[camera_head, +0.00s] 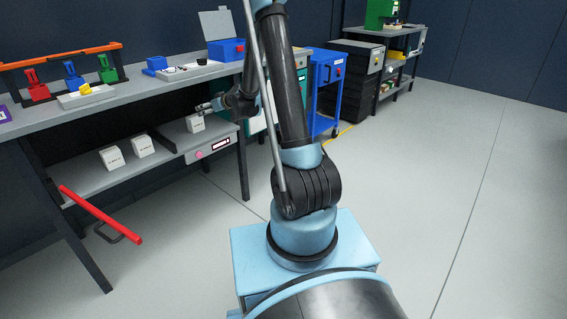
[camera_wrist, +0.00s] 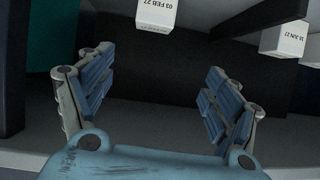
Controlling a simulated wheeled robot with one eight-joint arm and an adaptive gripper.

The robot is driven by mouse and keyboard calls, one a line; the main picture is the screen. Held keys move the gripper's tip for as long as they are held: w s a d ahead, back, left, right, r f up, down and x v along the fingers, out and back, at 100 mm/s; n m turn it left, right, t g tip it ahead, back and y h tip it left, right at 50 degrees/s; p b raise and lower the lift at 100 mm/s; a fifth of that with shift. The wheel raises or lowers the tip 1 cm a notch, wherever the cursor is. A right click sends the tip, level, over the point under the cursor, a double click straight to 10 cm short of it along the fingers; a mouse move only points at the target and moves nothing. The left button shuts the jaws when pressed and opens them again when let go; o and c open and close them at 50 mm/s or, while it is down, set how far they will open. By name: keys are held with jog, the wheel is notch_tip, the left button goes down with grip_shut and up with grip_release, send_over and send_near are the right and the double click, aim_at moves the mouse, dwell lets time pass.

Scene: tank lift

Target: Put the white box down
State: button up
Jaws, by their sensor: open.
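A white box (camera_head: 195,123) sits on the grey unit with the red display at the right end of the lower shelf. My gripper (camera_head: 208,106) is close beside and above it in the head view; whether they touch is unclear there. In the wrist view my gripper (camera_wrist: 155,72) has its two fingers spread wide with nothing between them. A white box marked "03 FEB 27" (camera_wrist: 156,12) shows beyond the fingertips, cut by the top edge.
Two more white boxes (camera_head: 111,157) (camera_head: 142,145) stand on the lower shelf (camera_head: 85,180). The worktop (camera_head: 130,90) lies close above. A red bar (camera_head: 100,213) sticks out at the front left. A blue cart (camera_head: 327,90) stands behind; the floor at right is clear.

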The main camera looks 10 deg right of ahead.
jog(key=s+d+r+m+g+h, duration=0.1)
jog(key=s+d+r, duration=0.2)
jog(key=s, duration=0.5)
jog(key=s+d+r+g+h, duration=0.15)
jog(key=s+d, duration=0.25)
jog(key=s, duration=0.4)
jog(key=s+d+r+m+g+h, duration=0.1)
jog(key=s+d+r+g, duration=0.2)
jog(key=s, duration=0.5)
jog(key=s+d+f+m+g+h, duration=0.1)
jog(key=s+d, duration=0.3)
jog(key=s, duration=0.6)
jog(key=s+d+f+m+h, duration=0.2)
jog(key=s+d+f, duration=0.1)
jog(key=s, duration=0.7)
jog(key=s+d+f+m+g+h, duration=0.1)
jog(key=s+d+f, duration=0.1)
jog(key=s+d, duration=0.4)
jog(key=s, duration=0.4)
jog(key=shift+f+m+g, duration=0.3)
jog(key=shift+f+g, duration=0.05)
jog(key=shift+f, duration=0.05)
jog(key=shift+d, duration=0.1)
